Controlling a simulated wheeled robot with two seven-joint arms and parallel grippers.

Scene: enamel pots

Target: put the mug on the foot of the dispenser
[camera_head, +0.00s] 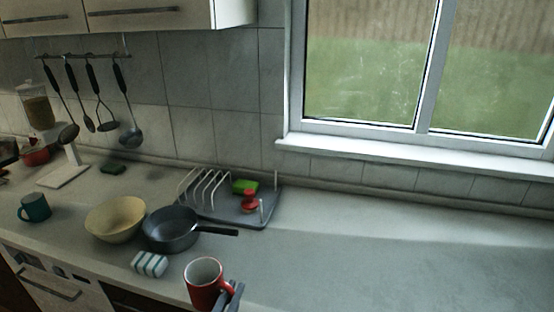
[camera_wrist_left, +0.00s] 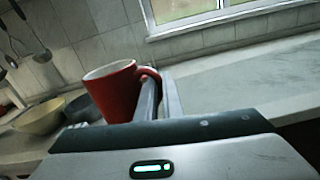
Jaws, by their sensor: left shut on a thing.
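A red mug (camera_head: 203,284) with a white inside is upright at the front of the counter; it also shows in the left wrist view (camera_wrist_left: 112,92). My left gripper (camera_head: 232,292) is shut on the mug's handle, on the mug's right side; its fingers (camera_wrist_left: 160,97) show in the left wrist view. I cannot tell whether the mug's base clears the counter. The dispenser (camera_head: 38,111) stands at the far left by the wall, a clear tank of yellowish liquid. Its flat white foot (camera_head: 62,177) is bare. My right gripper is not in view.
A cream bowl (camera_head: 116,219), a dark pan (camera_head: 172,230) and a striped sponge (camera_head: 149,263) lie between the red mug and the dispenser. A teal mug (camera_head: 35,208) stands in front of the foot. A dish rack (camera_head: 257,217) is behind. The counter at right is clear.

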